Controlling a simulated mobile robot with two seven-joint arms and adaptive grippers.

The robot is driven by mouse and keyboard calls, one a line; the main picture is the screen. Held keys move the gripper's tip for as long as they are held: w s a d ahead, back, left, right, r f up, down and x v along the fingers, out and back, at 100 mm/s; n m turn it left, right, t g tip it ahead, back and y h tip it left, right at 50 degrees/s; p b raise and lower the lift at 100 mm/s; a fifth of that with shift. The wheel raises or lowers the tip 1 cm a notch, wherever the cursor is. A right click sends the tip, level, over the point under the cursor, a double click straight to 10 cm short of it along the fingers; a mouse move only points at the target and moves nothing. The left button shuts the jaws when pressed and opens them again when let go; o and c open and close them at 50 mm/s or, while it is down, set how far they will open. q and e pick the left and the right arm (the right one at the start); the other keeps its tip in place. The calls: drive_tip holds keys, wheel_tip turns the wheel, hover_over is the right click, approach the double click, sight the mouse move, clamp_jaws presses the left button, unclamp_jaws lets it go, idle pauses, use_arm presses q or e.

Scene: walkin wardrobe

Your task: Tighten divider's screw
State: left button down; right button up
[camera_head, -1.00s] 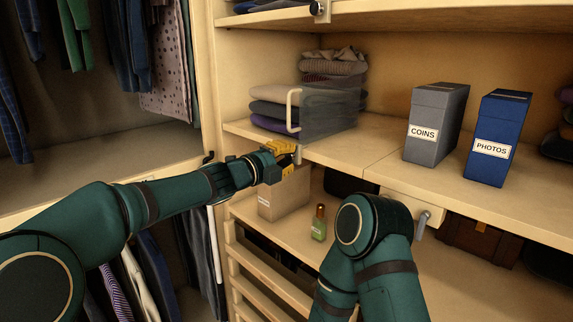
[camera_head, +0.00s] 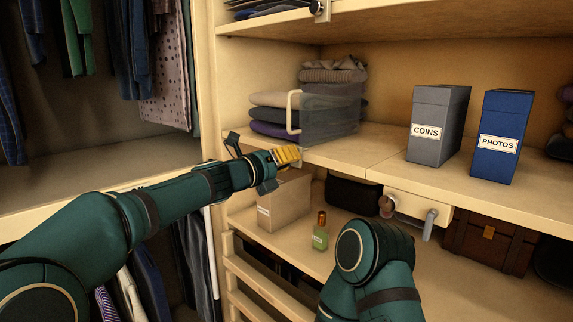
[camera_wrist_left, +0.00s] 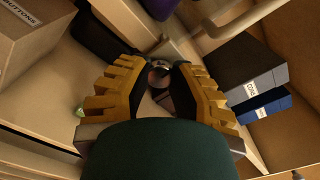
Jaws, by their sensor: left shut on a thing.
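The divider (camera_head: 330,112) is a smoky, see-through panel with a pale handle. It stands on the shelf beside the folded clothes, its lower front at the shelf edge. My left gripper (camera_head: 288,156) is just under that edge, below the divider. In the left wrist view, its yellow fingers (camera_wrist_left: 158,78) are closed around a small round metal piece, which I take to be the divider's screw (camera_wrist_left: 160,72). The fingers hide most of it, so its tightness cannot be seen. My right arm stands in front of the lower shelf; its gripper is not visible.
Below my left gripper are a cardboard box (camera_head: 285,200) and a small green bottle (camera_head: 320,236). A grey COINS box (camera_head: 437,125) and a blue PHOTOS box (camera_head: 499,138) stand on the shelf.

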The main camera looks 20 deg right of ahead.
use_arm(q)
drive_tip(key=shift+r+m, duration=0.1)
drive_tip(key=shift+m, duration=0.2)
drive_tip(key=c, duration=0.7)
unclamp_jaws()
drive_tip(key=shift+c, duration=0.2)
drive_tip(key=v, duration=1.2)
